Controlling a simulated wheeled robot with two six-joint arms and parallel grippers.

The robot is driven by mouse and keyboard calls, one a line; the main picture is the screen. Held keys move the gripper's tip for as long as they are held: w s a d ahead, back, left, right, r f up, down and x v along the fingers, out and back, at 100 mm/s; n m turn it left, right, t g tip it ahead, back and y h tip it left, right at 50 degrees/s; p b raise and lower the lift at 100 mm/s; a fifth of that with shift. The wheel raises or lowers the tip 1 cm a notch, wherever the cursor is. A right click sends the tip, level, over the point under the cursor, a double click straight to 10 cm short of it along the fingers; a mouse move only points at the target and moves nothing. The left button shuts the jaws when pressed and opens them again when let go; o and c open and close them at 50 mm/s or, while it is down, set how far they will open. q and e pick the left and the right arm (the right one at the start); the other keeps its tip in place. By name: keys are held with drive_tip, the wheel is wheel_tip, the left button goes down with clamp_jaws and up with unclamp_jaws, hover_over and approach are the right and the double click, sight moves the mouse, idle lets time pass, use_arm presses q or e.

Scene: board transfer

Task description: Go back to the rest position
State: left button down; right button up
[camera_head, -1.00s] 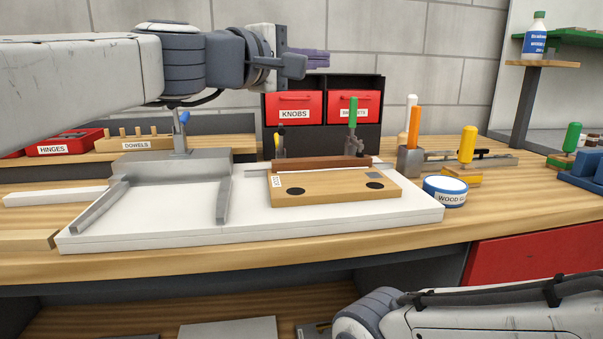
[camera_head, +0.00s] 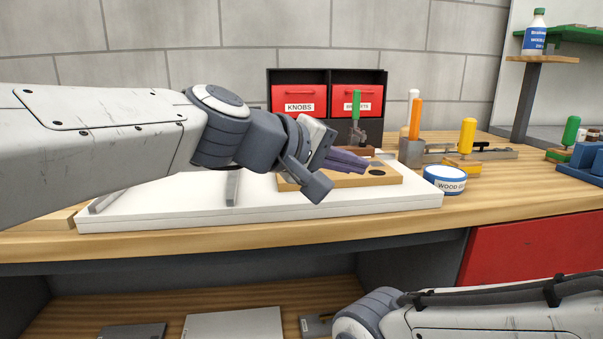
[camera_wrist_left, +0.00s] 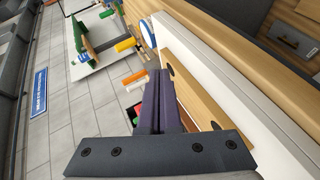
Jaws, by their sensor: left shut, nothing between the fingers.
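My left gripper (camera_head: 347,162) reaches in from the left in the head view, in front of the wooden board (camera_head: 395,179) as seen from the head. Its purple fingers (camera_wrist_left: 157,105) are together with nothing between them in the left wrist view. The board lies on the white base plate (camera_head: 400,200) and is partly hidden by the gripper. The board also shows beside the fingers in the left wrist view (camera_wrist_left: 196,92). My right arm shows at the bottom right of the head view, but its gripper is out of view.
A round wood glue tin (camera_head: 445,181) stands right of the white plate. A grey holder (camera_head: 411,152) with an orange-handled tool stands behind it. Red bins (camera_head: 299,98) are at the back. A yellow-handled tool (camera_head: 467,138) and blue block (camera_head: 585,160) are farther right.

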use_arm(q)
drive_tip(key=s+a+f+m+g+y+b, duration=0.1)
drive_tip(key=s+f+m+g, duration=0.1)
drive_tip(key=s+f, duration=0.35)
drive_tip(key=s+f+m+g+y, duration=0.2)
drive_tip(key=s+f, duration=0.1)
drive_tip(key=f, duration=0.6)
drive_tip(key=s+a+f+m+g+y+b, duration=0.1)
drive_tip(key=s+f+m+g, duration=0.1)
drive_tip(key=s+f, duration=0.35)
drive_tip(key=s+a+f+m+g+y+b, duration=0.1)
drive_tip(key=s+a+f+m+y, duration=0.2)
drive_tip(key=s+a+f, duration=0.3)
drive_tip(key=s+a+f+m+g+y+b, duration=0.1)
drive_tip(key=s+a+f+m+y, duration=0.3)
drive_tip(key=f, duration=0.5)
wheel_tip(320, 180, up, 39)
drive_tip(key=w+n+h+p, duration=0.1)
drive_tip(key=p, duration=3.7)
drive_tip(key=shift+w+a, duration=0.15)
drive_tip(key=shift+a, duration=0.1)
